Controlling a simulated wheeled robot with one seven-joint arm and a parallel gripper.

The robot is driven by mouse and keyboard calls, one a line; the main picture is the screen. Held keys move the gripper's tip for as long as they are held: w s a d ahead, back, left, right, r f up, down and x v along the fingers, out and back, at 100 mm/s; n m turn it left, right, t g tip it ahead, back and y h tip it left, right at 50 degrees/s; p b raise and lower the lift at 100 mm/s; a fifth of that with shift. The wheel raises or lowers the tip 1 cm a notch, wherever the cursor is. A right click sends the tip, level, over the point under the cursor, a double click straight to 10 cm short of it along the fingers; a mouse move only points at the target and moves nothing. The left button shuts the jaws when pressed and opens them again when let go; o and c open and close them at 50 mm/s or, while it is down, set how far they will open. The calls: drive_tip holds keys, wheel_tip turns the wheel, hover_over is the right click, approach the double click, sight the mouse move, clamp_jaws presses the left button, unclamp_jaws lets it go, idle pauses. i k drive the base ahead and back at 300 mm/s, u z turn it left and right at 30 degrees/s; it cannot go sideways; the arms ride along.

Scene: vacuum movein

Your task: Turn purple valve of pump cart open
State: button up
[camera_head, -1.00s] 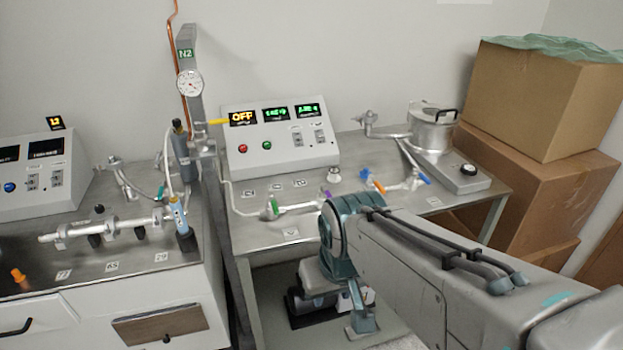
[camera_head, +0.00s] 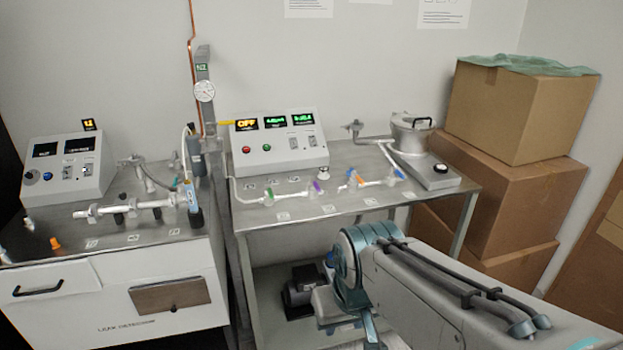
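The purple valve (camera_head: 317,187) is a small coloured handle on the pale pipe run at the front of the pump cart's top. The pump cart (camera_head: 345,206) is a grey metal table with a control box whose left display reads OFF. A green valve (camera_head: 269,196) sits left of the purple one on the same pipe. Orange and blue valves (camera_head: 353,178) sit to its right. My arm reaches in from the lower right, in front of the cart and below its top in the picture. My gripper's fingertips cannot be made out. Whether the purple valve is open or closed is too small to tell.
A metal pot (camera_head: 411,133) stands on the cart's right end. Cardboard boxes (camera_head: 515,115) are stacked to the right. A leak detector cart (camera_head: 150,240) with pipes stands close on the left. A pump (camera_head: 301,290) sits on the lower shelf.

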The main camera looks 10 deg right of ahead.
sight(312, 180)
drive_tip(key=z, duration=0.7)
drive_tip(key=i, duration=0.9)
drive_tip(key=u, duration=0.2)
